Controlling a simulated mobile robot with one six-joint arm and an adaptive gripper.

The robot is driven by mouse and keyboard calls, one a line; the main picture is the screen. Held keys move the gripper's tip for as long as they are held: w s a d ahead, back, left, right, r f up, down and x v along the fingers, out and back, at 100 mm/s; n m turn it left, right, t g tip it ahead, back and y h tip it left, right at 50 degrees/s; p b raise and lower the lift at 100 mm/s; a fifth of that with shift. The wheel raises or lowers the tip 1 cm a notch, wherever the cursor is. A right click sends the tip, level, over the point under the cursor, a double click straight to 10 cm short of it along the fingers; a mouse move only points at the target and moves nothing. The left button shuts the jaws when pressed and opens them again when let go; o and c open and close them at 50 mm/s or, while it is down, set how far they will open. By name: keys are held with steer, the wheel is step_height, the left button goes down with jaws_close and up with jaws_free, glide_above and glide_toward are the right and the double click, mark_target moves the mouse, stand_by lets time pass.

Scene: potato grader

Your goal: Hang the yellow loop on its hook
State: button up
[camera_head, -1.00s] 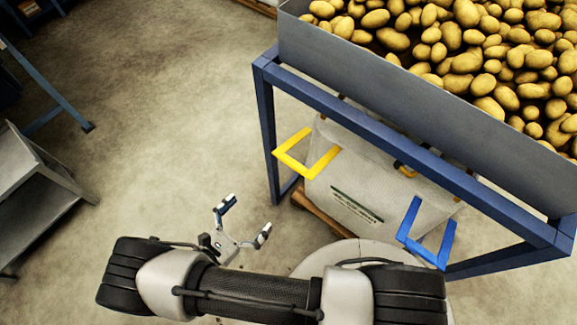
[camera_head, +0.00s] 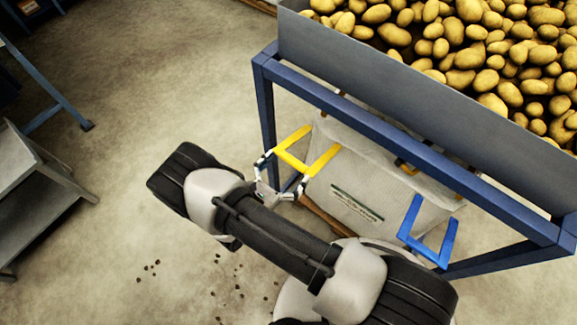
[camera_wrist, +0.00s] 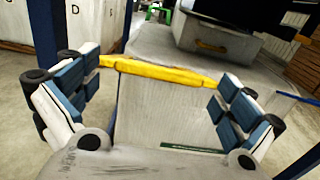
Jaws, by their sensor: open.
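The yellow loop (camera_head: 324,160) is a stiff, squared strap sticking out from the upper left corner of a pale sack (camera_head: 360,180) under the blue frame. My gripper (camera_head: 284,171) is open at the loop's outer bar. In the wrist view the yellow loop (camera_wrist: 160,71) runs across between the two spread fingers, its ends close to the finger pads. I cannot tell if the fingers touch it. I cannot make out the yellow loop's hook in either view.
A blue frame (camera_head: 400,148) carries a grey-walled bin (camera_head: 400,92) full of potatoes above the sack. A blue loop (camera_head: 417,228) sticks out from the sack's right corner. A grey bench (camera_head: 28,175) stands at the left. The floor between is open, with small dark crumbs.

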steer(key=shift+w+d, duration=0.1)
steer(key=shift+w, duration=0.05)
steer(key=c, duration=1.5)
steer(key=shift+o, duration=0.2)
